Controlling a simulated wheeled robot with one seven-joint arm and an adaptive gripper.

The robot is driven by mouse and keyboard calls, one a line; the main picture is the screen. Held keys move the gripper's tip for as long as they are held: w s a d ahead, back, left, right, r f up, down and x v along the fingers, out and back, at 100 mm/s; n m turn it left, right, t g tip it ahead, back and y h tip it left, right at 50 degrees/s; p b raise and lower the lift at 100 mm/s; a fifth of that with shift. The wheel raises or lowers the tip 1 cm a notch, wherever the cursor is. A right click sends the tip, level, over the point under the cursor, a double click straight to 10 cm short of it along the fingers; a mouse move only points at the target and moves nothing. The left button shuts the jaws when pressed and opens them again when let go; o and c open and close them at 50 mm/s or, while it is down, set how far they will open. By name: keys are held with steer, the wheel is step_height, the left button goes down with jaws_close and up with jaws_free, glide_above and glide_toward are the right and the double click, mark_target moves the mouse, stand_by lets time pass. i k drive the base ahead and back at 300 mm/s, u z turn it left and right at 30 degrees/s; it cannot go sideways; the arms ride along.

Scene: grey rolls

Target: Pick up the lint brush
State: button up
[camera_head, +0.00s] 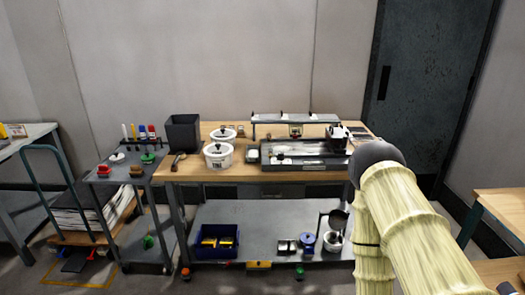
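I cannot single out the lint brush with certainty at this size. A small brown and dark object (178,161) lies at the left end of the wooden-topped table (215,178), in front of a dark square bin; it may be a brush, but its shape is too small to tell. My arm, cream and ribbed with a grey joint, rises at the right and covers part of the table's right end. My gripper does not show in this view.
White tubs (218,155) and a dark tray (290,158) under a raised shelf (295,118) crowd the tabletop. A grey cart (125,180) with small coloured items stands left. A blue bin (216,241) sits on the lower shelf. A dark door is back right.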

mark_target(136, 172)
steer(key=z, duration=0.4)
steer(key=k, duration=0.55)
steer(key=z, duration=1.05)
steer(key=k, duration=0.8)
steer(key=z, duration=0.15)
steer(key=i, duration=1.75)
steer(key=u, duration=0.9)
steer(key=i, duration=1.7)
steer(key=u, duration=1.6)
steer(key=i, duration=0.8)
steer(key=u, duration=1.05)
